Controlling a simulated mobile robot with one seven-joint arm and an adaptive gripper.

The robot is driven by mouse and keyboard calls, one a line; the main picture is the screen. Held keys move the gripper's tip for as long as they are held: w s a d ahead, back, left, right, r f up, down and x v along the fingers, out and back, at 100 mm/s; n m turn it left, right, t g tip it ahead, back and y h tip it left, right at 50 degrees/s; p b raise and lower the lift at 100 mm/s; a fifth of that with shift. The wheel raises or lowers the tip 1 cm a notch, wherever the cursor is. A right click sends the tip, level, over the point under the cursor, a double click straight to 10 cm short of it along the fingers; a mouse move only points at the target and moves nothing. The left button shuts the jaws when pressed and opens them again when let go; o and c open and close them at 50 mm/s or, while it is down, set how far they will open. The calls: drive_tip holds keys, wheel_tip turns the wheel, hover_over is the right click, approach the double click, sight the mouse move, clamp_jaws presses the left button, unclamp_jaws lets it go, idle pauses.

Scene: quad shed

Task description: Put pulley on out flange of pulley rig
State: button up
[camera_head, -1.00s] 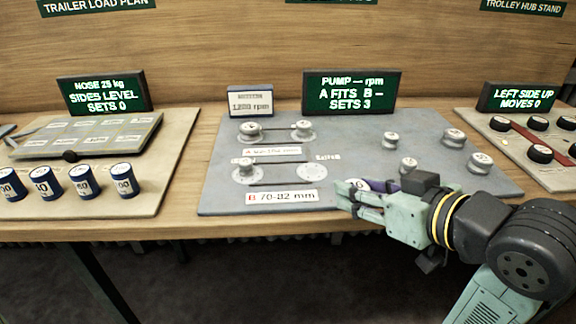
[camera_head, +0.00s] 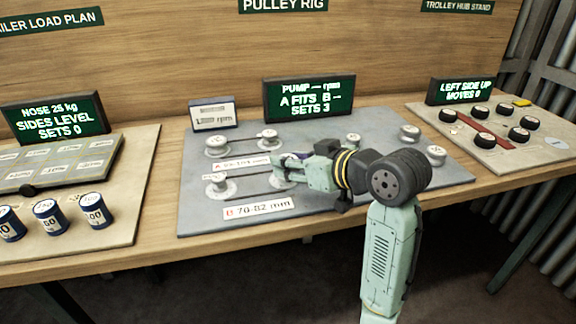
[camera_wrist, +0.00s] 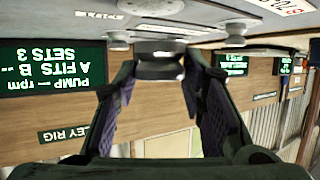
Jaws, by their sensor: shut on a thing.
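My gripper (camera_head: 284,171) is over the right end of the B row on the grey pulley rig board (camera_head: 200,222). In the wrist view, which is upside down, my gripper (camera_wrist: 158,80) is shut on a grey pulley (camera_wrist: 160,68) between its two fingers. A wide pale disc (camera_wrist: 150,7) shows beyond the held pulley; I cannot tell whether they touch. In the head view my gripper largely hides the B row's right flange and the held pulley. The B row's left pulley (camera_head: 220,187) is in place, with a belt line running right from it.
The A row has a left pulley (camera_head: 217,146) and a right pulley (camera_head: 268,139). Loose pulleys (camera_head: 410,132) (camera_head: 437,153) stand at the board's right. The display (camera_head: 309,98) reads "A FITS B --, SETS 3". The hub stand (camera_head: 490,150) is right, blue weights (camera_head: 50,220) left.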

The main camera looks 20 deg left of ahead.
drive_tip(key=shift+w+a+f, duration=0.1)
drive_tip(key=shift+w+a, duration=0.65)
drive_tip(key=shift+w, duration=0.1)
drive_tip(key=shift+w+a+f, duration=0.1)
drive_tip(key=shift+w+f, duration=0.05)
drive_tip(key=shift+f+p, duration=0.4)
drive_tip(key=shift+f, duration=1.25)
drive_tip(key=shift+f, duration=0.2)
drive_tip(key=o, duration=1.2)
